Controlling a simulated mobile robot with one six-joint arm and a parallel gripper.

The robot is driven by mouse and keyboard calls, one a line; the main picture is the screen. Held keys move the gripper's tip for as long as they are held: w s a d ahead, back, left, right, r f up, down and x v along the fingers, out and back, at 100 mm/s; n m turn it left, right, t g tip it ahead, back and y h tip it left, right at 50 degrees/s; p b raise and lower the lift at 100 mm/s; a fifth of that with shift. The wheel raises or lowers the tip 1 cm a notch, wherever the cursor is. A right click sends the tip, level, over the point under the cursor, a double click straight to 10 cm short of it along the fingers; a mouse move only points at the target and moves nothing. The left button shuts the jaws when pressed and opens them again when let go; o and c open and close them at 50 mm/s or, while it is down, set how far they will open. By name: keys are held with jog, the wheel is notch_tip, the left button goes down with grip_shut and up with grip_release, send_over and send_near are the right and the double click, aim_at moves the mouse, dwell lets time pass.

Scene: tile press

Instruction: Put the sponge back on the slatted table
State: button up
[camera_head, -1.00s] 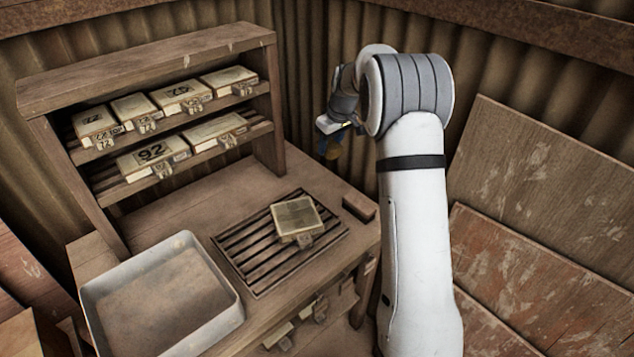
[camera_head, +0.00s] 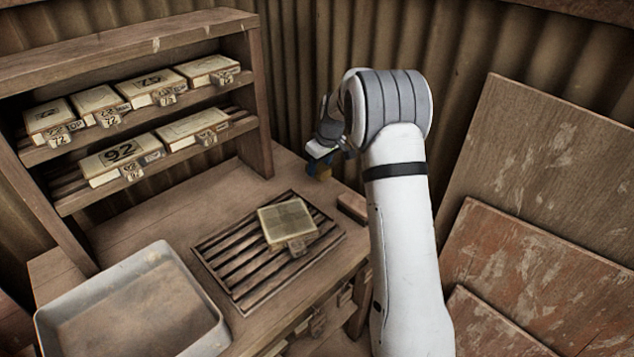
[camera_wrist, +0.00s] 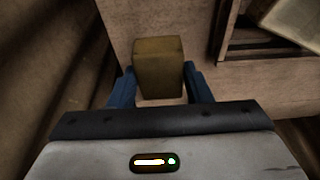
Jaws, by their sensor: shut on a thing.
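My gripper (camera_head: 322,160) is shut on the sponge (camera_wrist: 158,68), a yellow-brown block between its blue fingers in the wrist view. In the head view the sponge (camera_head: 324,174) shows only as a small tan patch under the fingers, partly hidden by my arm. It is over the back right part of the wooden bench; whether it touches the wood I cannot tell. The slatted table (camera_head: 232,284) is a dark slatted panel in the bench top, left of and nearer than my gripper. A pale square tile mould (camera_head: 287,222) with a tag lies on it.
A small brown block (camera_head: 352,207) lies at the bench's right edge. A grey metal tray (camera_head: 196,283) stands at front left. A shelf (camera_head: 200,158) with several numbered moulds stands at the back left. Boards (camera_head: 560,190) lean on the right. Bare slats show around the mould.

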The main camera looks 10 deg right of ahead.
jog(key=shift+s+a+f, duration=0.1)
jog(key=shift+a+f, duration=0.05)
jog(key=shift+f, duration=2.45)
jog(key=shift+f, duration=0.1)
jog(key=o, duration=0.9)
